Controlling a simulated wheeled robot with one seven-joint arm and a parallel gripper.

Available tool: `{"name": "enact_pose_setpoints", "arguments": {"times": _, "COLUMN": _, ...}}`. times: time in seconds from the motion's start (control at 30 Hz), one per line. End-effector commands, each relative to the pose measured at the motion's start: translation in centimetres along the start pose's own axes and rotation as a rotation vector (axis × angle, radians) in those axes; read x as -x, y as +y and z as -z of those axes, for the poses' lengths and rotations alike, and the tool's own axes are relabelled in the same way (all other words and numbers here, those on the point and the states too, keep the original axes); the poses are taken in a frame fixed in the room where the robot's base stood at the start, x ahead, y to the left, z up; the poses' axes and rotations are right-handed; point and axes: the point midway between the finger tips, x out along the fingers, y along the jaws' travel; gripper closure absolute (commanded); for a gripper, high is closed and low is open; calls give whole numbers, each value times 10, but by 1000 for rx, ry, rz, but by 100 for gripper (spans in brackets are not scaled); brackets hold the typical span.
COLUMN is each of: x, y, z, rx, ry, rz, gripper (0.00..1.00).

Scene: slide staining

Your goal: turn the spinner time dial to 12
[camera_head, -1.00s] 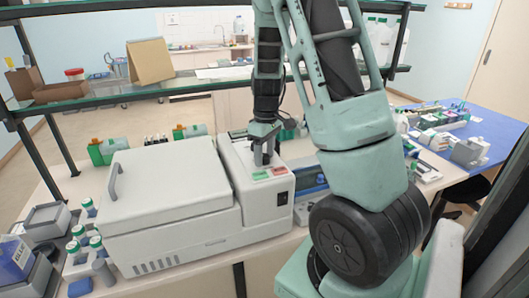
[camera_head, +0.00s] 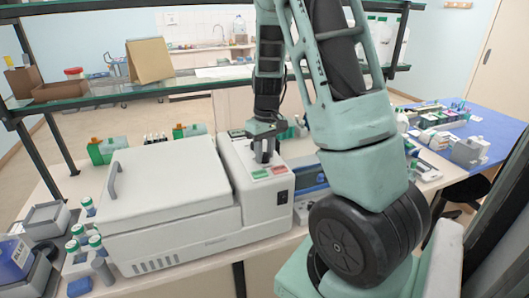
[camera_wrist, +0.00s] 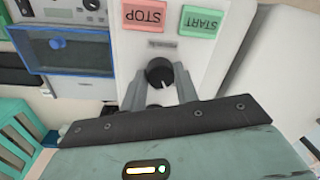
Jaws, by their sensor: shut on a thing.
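The spinner (camera_head: 175,205) is a pale grey machine with a big lid and a control panel on its right part. In the wrist view, a black round dial (camera_wrist: 160,72) with a white pointer line sits on this panel, under a small label too blurred to read. The pointer slants towards the lower right of that picture. My gripper (camera_wrist: 158,78) is shut on this dial, one grey finger on each side. In the head view my gripper (camera_head: 264,152) stands over the panel and hides the dial.
A red STOP button (camera_wrist: 144,17) and a green START button (camera_wrist: 199,21) lie close past the fingertips. A device with a blue-framed window (camera_wrist: 68,55) stands beside the spinner. A glass shelf (camera_head: 130,90) crosses behind, close to my arm.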

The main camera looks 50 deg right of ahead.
Motion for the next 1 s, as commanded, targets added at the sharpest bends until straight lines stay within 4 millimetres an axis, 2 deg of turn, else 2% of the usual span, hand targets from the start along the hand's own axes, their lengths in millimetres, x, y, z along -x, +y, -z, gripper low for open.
{"name": "enact_pose_setpoints", "arguments": {"times": 1.0, "x": 3, "y": 0, "z": 0, "rx": -964, "ry": 55, "rz": 1, "gripper": 93}}
